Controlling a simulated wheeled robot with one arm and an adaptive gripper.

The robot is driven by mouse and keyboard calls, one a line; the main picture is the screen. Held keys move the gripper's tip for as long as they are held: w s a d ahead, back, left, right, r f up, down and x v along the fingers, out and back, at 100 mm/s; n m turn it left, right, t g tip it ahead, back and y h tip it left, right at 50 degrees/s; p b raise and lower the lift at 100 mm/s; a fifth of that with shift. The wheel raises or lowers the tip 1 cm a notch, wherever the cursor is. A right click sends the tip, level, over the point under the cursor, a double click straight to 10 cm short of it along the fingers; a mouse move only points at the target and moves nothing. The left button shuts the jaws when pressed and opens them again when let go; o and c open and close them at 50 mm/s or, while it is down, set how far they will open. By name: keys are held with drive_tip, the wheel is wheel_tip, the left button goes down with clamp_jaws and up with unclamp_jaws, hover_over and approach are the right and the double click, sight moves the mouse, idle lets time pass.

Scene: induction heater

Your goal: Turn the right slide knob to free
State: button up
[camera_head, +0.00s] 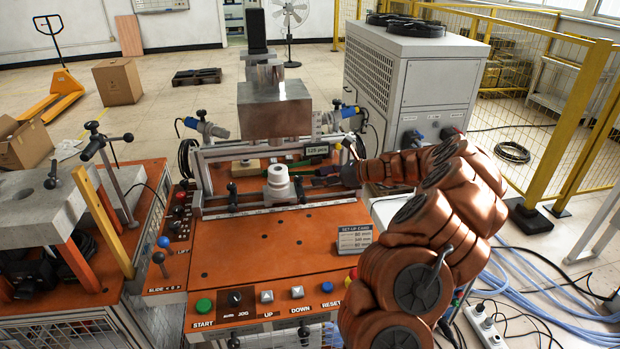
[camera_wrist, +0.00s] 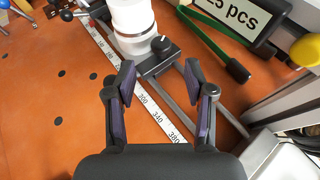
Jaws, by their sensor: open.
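The right slide knob (camera_wrist: 160,43) is a small black knob with a white pointer mark, on a grey slide block beside the rail in the wrist view. My gripper (camera_wrist: 160,76) is open and empty, its two dark pads apart, with the knob just beyond the fingertips and roughly between them. No contact shows. A white cylindrical piece (camera_wrist: 133,18) stands on the slide beside the knob. In the head view, my gripper (camera_head: 326,177) is just right of the white cylinder (camera_head: 278,183), and the right knob is hard to make out there.
A scale strip (camera_wrist: 157,117) runs along the rail. A green-handled tool (camera_wrist: 238,70), a yellow ball knob (camera_wrist: 306,50) and the 125 pcs counter (camera_wrist: 222,22) lie to the right. The press block (camera_head: 274,107) hangs above the slide. The orange panel (camera_head: 270,240) in front is mostly clear.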

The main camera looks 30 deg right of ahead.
sight(299, 177)
drive_tip(key=shift+p+x, duration=0.85)
drive_tip(key=shift+x, duration=2.85)
drive_tip(key=shift+d, duration=0.1)
clamp_jaws()
drive_tip(key=shift+w+d+n+g+y+p, duration=0.1)
drive_tip(key=shift+d+n+g+y+p, duration=0.1)
drive_tip(key=shift+n+g+y, duration=0.45)
drive_tip(key=shift+w+d+n+g+y+p, duration=0.1)
drive_tip(key=shift+d+n+g+y+p, duration=0.1)
drive_tip(key=shift+n+g+y, duration=0.45)
drive_tip(key=shift+n, duration=0.4)
drive_tip(key=shift+n+g+y, duration=0.3)
drive_tip(key=shift+n+y, duration=0.1)
drive_tip(key=shift+a+y, duration=0.1)
drive_tip(key=shift+y, duration=0.2)
